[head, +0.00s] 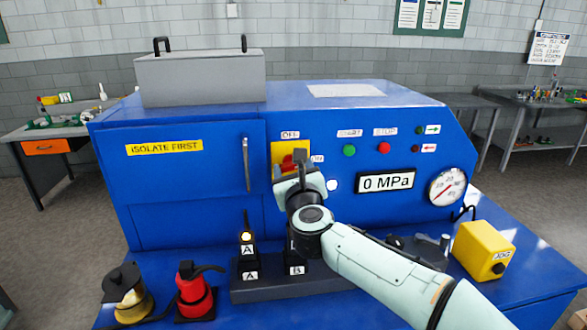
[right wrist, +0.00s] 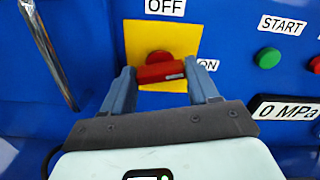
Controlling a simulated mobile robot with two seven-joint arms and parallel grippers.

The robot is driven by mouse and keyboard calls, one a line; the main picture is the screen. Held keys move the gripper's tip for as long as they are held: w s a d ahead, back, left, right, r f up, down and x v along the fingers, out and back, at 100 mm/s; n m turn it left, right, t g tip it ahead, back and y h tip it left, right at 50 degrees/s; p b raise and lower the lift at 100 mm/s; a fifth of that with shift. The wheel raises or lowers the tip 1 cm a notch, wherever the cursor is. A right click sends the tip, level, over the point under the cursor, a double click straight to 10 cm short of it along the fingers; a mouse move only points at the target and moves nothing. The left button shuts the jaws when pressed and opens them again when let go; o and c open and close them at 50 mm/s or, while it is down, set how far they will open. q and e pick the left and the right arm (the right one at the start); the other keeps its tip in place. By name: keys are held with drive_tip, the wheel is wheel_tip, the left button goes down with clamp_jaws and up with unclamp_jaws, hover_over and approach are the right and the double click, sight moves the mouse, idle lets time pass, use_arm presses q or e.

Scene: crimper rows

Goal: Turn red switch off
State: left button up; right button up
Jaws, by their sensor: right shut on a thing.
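The red switch (head: 289,162) sits on a yellow plate (head: 281,152) on the front of the blue machine, with an OFF label above and an ON label at its right. In the right wrist view the red switch handle (right wrist: 160,73) lies crosswise between the two fingers. My right gripper (right wrist: 161,76) is shut on the switch handle, one finger at each end. In the head view my right gripper (head: 298,168) covers the lower part of the switch. My left gripper is in neither view.
A green START button (head: 349,151), a red STOP button (head: 384,148), a 0 MPa display (head: 387,182) and a gauge (head: 447,187) are right of the switch. A door handle (head: 246,164) is left. Crimper stands, a red device (head: 194,290) and a yellow JOG box (head: 482,250) occupy the ledge below.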

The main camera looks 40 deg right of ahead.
drive_tip(key=n, duration=0.3)
drive_tip(key=shift+n+p, duration=0.4)
drive_tip(key=n+p, duration=0.1)
drive_tip(key=n, duration=0.2)
drive_tip(key=shift+n, duration=0.3)
drive_tip(key=n+p, duration=0.1)
drive_tip(key=n, duration=0.3)
drive_tip(key=shift+w+a, duration=0.1)
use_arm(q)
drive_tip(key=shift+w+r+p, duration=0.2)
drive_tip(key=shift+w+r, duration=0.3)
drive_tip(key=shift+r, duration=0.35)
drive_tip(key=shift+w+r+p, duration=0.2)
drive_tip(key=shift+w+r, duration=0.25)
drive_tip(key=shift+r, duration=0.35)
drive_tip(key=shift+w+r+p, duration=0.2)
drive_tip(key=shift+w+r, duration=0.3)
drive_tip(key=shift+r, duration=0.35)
use_arm(e)
drive_tip(key=shift+f+n, duration=0.15)
drive_tip(key=shift+n, duration=1.55)
drive_tip(key=o, duration=1.1)
drive_tip(key=shift+c, duration=0.2)
